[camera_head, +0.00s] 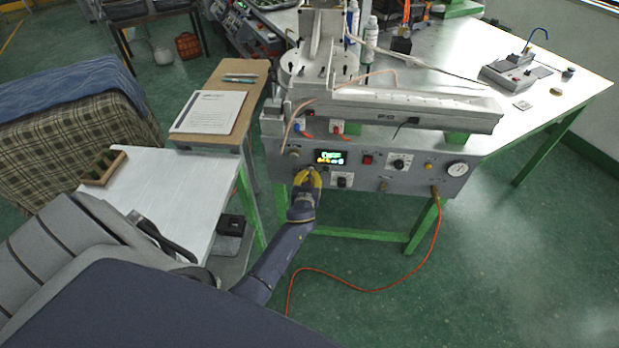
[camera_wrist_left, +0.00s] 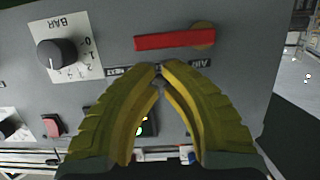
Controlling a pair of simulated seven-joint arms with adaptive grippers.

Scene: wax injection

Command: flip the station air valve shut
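The air valve's red lever (camera_wrist_left: 170,41) lies horizontal in the left wrist view, on a round brass pivot at its right end. Upside-down lettering sits below it on the grey panel. My left gripper (camera_wrist_left: 160,68) has its yellow fingertips together just below the lever in that view, with nothing seen between them. Whether the tips touch the panel I cannot tell. My right gripper is not in view.
The injection machine's front panel (camera_head: 400,172) carries a lit display (camera_head: 330,157), a red button, black knobs and a gauge (camera_head: 457,169). The BAR knob (camera_wrist_left: 57,54) is left of the lever in the wrist view. An orange hose (camera_head: 380,289) hangs to the floor. A white side table (camera_head: 180,190) stands left.

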